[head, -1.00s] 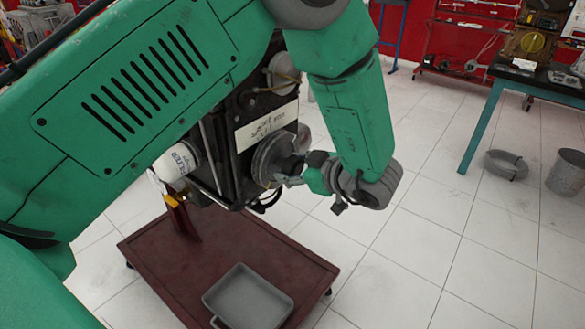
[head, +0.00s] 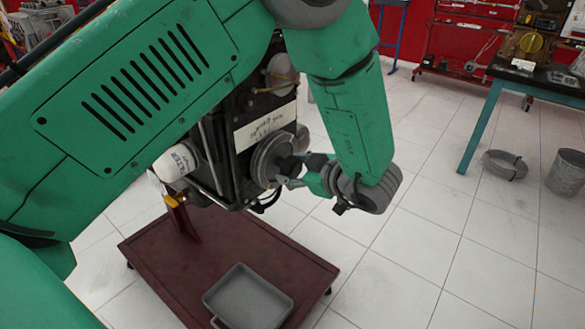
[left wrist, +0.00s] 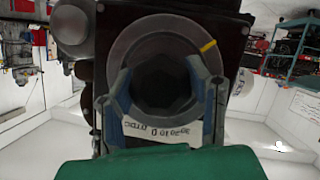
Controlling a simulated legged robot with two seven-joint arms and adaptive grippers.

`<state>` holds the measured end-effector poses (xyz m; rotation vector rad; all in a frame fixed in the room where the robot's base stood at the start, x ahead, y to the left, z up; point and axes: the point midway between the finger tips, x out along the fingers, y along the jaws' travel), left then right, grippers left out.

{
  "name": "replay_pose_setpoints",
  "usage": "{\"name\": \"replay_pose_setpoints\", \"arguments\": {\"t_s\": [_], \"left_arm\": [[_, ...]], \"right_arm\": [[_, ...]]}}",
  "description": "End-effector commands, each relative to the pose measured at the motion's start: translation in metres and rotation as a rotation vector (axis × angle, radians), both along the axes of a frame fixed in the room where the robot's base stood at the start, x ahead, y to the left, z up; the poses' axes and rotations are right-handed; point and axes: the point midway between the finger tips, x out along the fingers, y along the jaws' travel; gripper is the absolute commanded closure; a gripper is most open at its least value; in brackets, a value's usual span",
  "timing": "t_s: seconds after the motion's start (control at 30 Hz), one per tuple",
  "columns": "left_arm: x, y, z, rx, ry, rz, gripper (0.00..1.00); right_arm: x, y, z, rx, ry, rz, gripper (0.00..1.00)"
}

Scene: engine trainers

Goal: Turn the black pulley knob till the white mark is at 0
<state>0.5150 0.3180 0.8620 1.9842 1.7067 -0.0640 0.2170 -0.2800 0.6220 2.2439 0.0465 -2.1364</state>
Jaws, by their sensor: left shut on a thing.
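The dark pulley (head: 268,158) with its black knob is on the side of the engine trainer (head: 232,130) in the head view. In the left wrist view the grey pulley ring (left wrist: 140,38) surrounds the black knob (left wrist: 165,82). A yellow-looking mark (left wrist: 208,45) sits on the ring at upper right. I see no white one. A white scale label (left wrist: 160,130) shows upside down below, with the 0 near its middle, well away from the mark. My left gripper (head: 291,172) is shut on the knob, one finger on each side (left wrist: 163,80). My right gripper is out of view.
The engine stands on a dark red cart (head: 225,250) with a grey tray (head: 248,298) at its front. A white oil filter (head: 177,163) sticks out left of the pulley. White floor is open to the right; a teal-legged table (head: 480,122) and bucket (head: 567,172) stand farther off.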

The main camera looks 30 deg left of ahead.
Motion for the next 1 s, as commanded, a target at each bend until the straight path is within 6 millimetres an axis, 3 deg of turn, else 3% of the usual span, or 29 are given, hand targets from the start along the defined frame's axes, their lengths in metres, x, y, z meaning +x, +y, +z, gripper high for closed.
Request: {"name": "replay_pose_setpoints", "arguments": {"t_s": [0.6,1.0], "left_arm": [[0.000,-0.001,-0.002,-0.043,-0.501,-0.002,0.84],[0.000,0.000,-0.002,-0.060,-0.712,0.000,0.84]], "right_arm": [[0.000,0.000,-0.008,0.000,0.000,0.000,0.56],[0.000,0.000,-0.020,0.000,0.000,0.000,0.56]]}}
